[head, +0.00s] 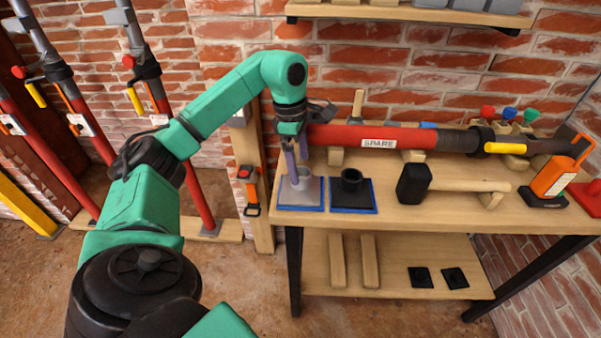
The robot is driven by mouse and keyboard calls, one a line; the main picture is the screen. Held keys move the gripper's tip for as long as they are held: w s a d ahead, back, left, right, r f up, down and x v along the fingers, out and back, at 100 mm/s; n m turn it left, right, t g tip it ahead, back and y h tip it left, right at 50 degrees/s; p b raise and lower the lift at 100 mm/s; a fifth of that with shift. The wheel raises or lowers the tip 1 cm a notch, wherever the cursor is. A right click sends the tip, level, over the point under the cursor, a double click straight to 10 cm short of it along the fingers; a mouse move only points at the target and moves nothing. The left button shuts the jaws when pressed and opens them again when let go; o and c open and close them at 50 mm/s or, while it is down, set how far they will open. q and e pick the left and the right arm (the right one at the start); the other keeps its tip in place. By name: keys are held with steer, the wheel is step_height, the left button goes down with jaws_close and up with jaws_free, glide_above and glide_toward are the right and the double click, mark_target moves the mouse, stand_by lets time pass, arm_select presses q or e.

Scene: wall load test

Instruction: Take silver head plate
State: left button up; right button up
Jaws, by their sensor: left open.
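The silver head plate (309,195) lies on a blue-edged square at the left end of the wooden workbench. My left gripper (296,172) is open and points down over this plate, its fingers around or just beside the plate's upright socket. The fingers partly hide the socket, so I cannot tell whether they touch it. A black head plate (352,195) with a round socket sits just to the right on a similar blue-edged square. My right gripper is not in view.
A red tube marked SPARE (375,137) lies along the back of the workbench (455,212). A black-headed mallet (413,184) lies right of the plates. An orange device (554,176) stands at the right end. Red props (200,190) stand at left.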

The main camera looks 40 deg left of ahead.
mark_target(303, 173)
arm_select(q)
steer(key=f, duration=0.4)
steer(key=shift+w+d+f, duration=0.1)
steer(key=shift+w+d, duration=0.2)
jaws_close()
